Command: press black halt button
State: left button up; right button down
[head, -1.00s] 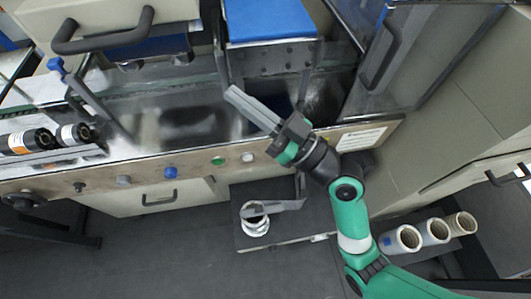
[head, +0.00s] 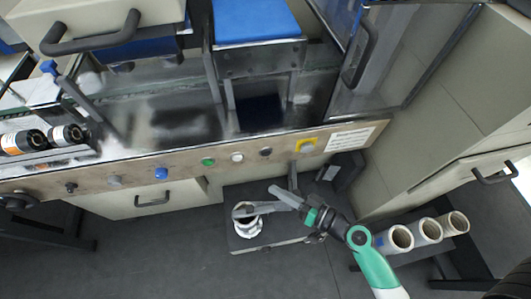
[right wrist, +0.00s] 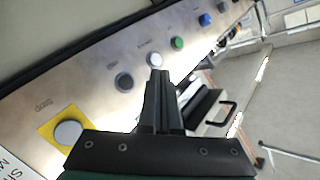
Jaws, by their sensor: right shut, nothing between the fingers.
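The black button (head: 266,152) sits on the machine's front panel, between a white button (head: 237,157) and a yellow-backed button (head: 306,145). In the right wrist view the black button (right wrist: 124,82) looks dark grey and lies left of my fingertips. My right gripper (head: 273,190) is shut and empty, below the panel strip in the head view. In the right wrist view its fingertips (right wrist: 158,76) overlap the lower edge of the white button (right wrist: 155,60); I cannot tell the gap. My left gripper is not in view.
A green button (head: 208,161) and a blue button (head: 161,174) are further left on the panel. A white roll (head: 246,222) stands on a dark low platform below. The panel face around the black button is clear.

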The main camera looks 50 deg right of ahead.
aim_at(262, 155)
jog(key=shift+w, duration=0.15)
jog(key=w+d, duration=0.5)
jog(key=w, duration=0.1)
jog(key=shift+w, duration=0.4)
jog(key=shift+w+d, duration=0.1)
jog(key=shift+d, duration=0.05)
dwell(1.8)
jog(key=shift+w+d+b, duration=0.2)
jog(key=shift+w+b, duration=0.05)
jog(key=shift+b, duration=0.1)
jog(key=shift+w+d, duration=0.3)
jog(key=shift+w, duration=0.05)
dwell(0.7)
jog(key=shift+s+a, duration=0.55)
jog(key=shift+s, duration=0.15)
